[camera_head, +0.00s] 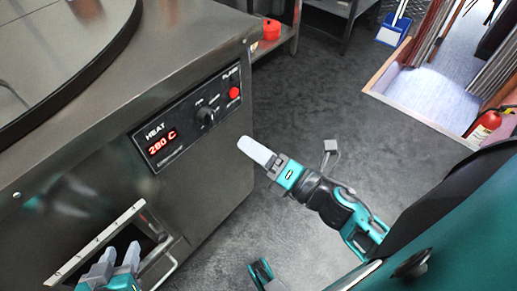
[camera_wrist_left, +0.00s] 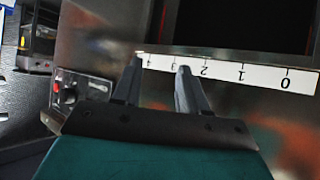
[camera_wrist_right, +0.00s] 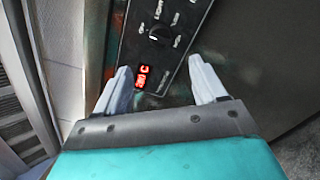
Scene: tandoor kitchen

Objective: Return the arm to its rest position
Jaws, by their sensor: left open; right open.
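My right gripper (camera_head: 258,152) is in the middle of the head view, out over the floor beside the tandoor's front panel. In the right wrist view its fingers (camera_wrist_right: 163,88) are apart with nothing between them, and the heat panel shows beyond. My left gripper (camera_head: 116,262) is at the lower left of the head view, by the opening with the numbered scale. In the left wrist view its fingers (camera_wrist_left: 160,84) are apart and empty, near the scale strip (camera_wrist_left: 232,72). The control panel (camera_head: 188,120) has a black knob (camera_head: 205,114), a red button and a display reading 280 C.
The steel tandoor counter (camera_head: 165,45) fills the left side. A red container (camera_head: 271,30) sits on a low shelf behind it. A blue dustpan (camera_head: 393,30) and a fire extinguisher (camera_head: 484,128) stand farther off. The grey floor (camera_head: 320,95) between is clear.

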